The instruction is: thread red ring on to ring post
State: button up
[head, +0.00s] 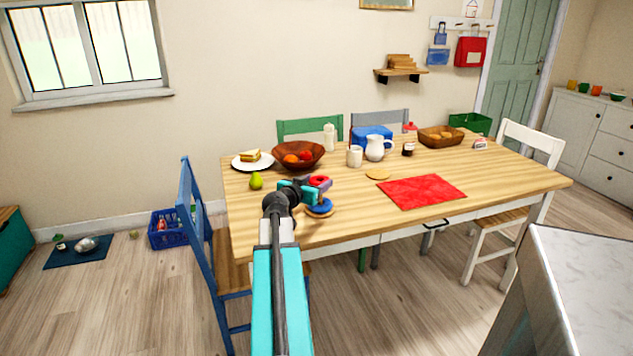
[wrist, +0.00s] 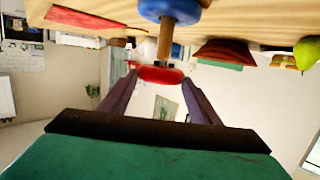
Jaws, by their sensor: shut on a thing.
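My gripper (head: 318,186) is over the front left part of the table, shut on the red ring (head: 319,180). In the wrist view, which is upside down, the red ring (wrist: 160,75) sits between the two purple fingertips (wrist: 160,79). The ring post (wrist: 165,40) is a wooden peg with a blue ring (wrist: 171,10) around its lower part. The blue ring also shows in the head view (head: 320,206), just below my gripper. The red ring is at the peg's top end, above the blue ring. I cannot tell whether it is around the tip.
A green pear (head: 256,181) stands left of my gripper, with a brown fruit bowl (head: 298,154) behind. A red cloth (head: 421,191) lies further right.

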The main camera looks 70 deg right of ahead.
jog(key=shift+f+b, duration=1.15)
jog(key=shift+b, duration=0.35)
jog(key=shift+f+b, duration=0.25)
jog(key=shift+b, duration=0.15)
jog(key=shift+b, duration=1.5)
dwell(1.9)
dwell(0.5)
jog(key=o, duration=1.1)
jog(key=shift+a, duration=0.1)
